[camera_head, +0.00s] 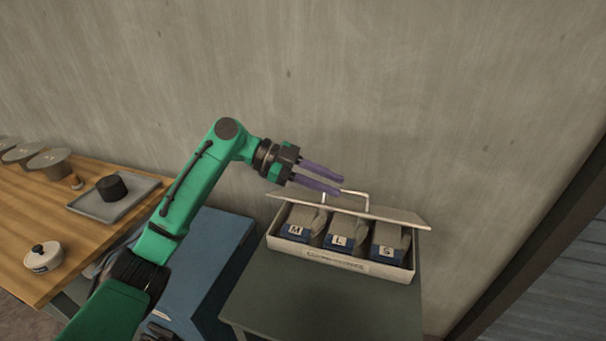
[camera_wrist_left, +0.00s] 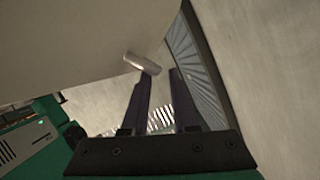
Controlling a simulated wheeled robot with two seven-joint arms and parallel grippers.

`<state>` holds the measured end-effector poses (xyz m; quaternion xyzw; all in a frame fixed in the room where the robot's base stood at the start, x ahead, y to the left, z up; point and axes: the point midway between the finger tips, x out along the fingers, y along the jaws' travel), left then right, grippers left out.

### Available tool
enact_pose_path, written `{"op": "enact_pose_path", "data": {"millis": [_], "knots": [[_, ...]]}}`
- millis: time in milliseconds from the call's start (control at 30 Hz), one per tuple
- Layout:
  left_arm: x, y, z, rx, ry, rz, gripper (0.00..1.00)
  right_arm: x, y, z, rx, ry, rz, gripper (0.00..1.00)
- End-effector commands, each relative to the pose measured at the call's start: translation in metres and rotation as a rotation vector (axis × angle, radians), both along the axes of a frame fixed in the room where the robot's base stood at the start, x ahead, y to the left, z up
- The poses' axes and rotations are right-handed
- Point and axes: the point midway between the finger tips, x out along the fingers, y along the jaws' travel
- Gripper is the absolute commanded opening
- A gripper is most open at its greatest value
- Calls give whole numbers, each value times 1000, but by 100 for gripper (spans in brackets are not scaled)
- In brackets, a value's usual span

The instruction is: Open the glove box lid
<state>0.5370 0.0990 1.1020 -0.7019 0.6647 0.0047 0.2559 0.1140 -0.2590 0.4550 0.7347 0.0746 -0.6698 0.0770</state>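The glove box (camera_head: 345,264) is a white open-fronted box on a small dark green table. Its lid (camera_head: 395,214) is raised, and the gloves (camera_head: 300,222) labelled M, L and S show below it. A pale bar handle (camera_head: 366,199) stands on the lid. My left gripper (camera_head: 342,186) is open, with two purple fingers apart, at the handle above the lid. In the left wrist view the handle end (camera_wrist_left: 142,63) shows near the tip of the left finger, and the lid (camera_wrist_left: 80,40) fills the upper left. Whether they touch, I cannot tell. My right gripper is out of view.
The dark green table (camera_head: 290,290) stands against a concrete wall (camera_head: 420,90). A blue cabinet (camera_head: 215,255) is to its left. A wooden table (camera_head: 80,215) at the far left holds a grey tray (camera_head: 125,203), a dark cylinder (camera_head: 112,188) and a lidded pot (camera_head: 43,257).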

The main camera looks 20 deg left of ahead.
Motion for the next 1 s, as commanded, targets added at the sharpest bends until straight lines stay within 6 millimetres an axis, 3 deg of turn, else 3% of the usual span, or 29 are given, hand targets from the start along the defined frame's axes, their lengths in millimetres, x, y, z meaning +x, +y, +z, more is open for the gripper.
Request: {"op": "enact_pose_path", "data": {"millis": [33, 200, 400, 1000], "knots": [[0, 15, -1, 0, -3, 7, 26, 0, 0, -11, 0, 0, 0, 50], [-6, 63, 19, 0, -4, 6, 26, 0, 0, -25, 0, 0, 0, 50], [-12, 95, 34, 0, -1, 3, 26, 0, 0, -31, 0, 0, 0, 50], [-12, 99, 36, 0, 0, 1, 26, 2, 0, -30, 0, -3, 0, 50]]}}
